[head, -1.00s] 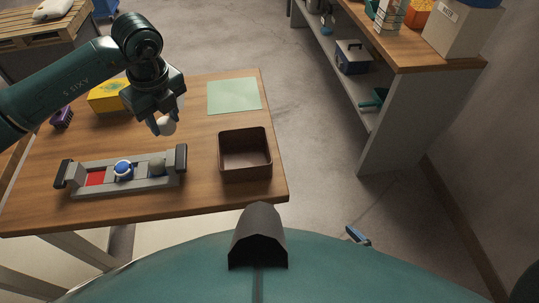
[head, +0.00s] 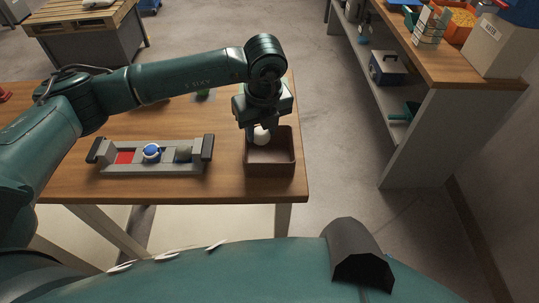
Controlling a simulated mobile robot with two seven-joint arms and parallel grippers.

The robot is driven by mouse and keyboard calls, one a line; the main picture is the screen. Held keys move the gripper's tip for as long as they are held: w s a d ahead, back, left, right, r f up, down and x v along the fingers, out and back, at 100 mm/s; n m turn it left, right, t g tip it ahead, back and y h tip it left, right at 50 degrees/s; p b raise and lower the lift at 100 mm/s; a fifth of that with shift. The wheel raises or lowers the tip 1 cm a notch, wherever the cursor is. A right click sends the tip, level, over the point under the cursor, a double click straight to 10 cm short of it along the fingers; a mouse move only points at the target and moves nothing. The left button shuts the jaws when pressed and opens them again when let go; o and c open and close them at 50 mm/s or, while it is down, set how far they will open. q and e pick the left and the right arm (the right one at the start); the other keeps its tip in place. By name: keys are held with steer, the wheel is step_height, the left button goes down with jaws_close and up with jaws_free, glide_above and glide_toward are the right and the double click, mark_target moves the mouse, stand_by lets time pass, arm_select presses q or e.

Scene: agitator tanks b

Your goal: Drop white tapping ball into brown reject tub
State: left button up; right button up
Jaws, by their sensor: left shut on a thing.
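The white tapping ball (head: 263,136) is held between the fingers of my left gripper (head: 260,132), which is shut on it. The gripper points down over the brown reject tub (head: 270,185), near the tub's left and back part. The tub is open at the top and stands at the table's right end. I cannot tell whether the ball is above the rim or just inside it. My right gripper is not in view.
A grey rack (head: 150,170) with a red slot, a blue-and-white ball (head: 151,152) and a grey ball (head: 183,154) stands left of the tub on the wooden table (head: 215,185). A shelf bench (head: 440,75) stands at the right, across open floor.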

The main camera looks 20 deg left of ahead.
arm_select(q)
steer(key=shift+f, duration=0.9)
steer(key=o, duration=1.1)
steer(key=shift+c, duration=0.2)
steer(key=shift+r, duration=0.1)
step_height(320, 180, up, 13)
steer(key=s+d+b, duration=0.1)
steer(key=b, duration=0.1)
steer(key=shift+s, duration=0.25)
steer(key=shift+s+d, duration=0.1)
steer(key=shift+s, duration=0.05)
